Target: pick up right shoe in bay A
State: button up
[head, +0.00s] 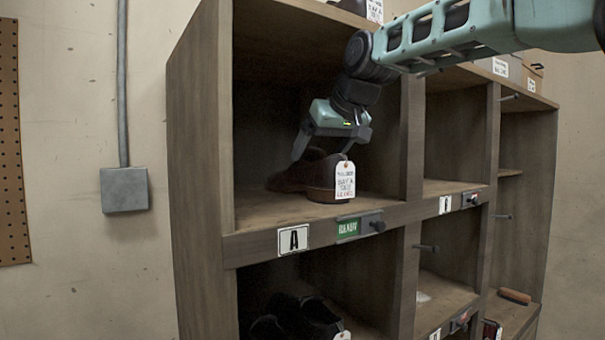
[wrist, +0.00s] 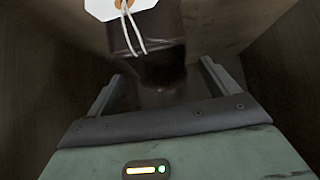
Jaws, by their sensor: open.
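Dark brown footwear (head: 318,172) sits on the floor of bay A, the upper left cubby. Its near end wears a white paper tag (head: 345,180). I cannot clearly tell whether one shoe or two show there. My gripper (head: 322,150) reaches down into the bay from the upper right, just above and behind the near end. In the wrist view, the open fingers (wrist: 162,75) stand either side of a dark brown shoe part (wrist: 160,45). The tag (wrist: 120,5) hangs at the top on a pale string. Contact is unclear.
A wooden divider (head: 412,140) stands close right of my gripper. Dark shoes (head: 295,318) lie in the bay below.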

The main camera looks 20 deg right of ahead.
aim_at(311, 148)
jog(key=shift+w+a+r+p, duration=0.1)
jog(key=shift+w+p, duration=0.2)
jog(key=shift+w, duration=0.1)
jog(key=w+p, duration=0.2)
jog(key=w, duration=0.1)
jog(key=shift+a, duration=0.4)
jog(key=shift+x, duration=1.05)
jog(key=shift+w+f, duration=0.15)
jog(key=shift+f, duration=0.3)
jog(key=shift+c, duration=0.4)
jog(key=shift+r, duration=0.1)
jog(key=c, duration=1.3)
jog(key=shift+r+p, duration=0.45)
jog(key=shift+p, duration=0.05)
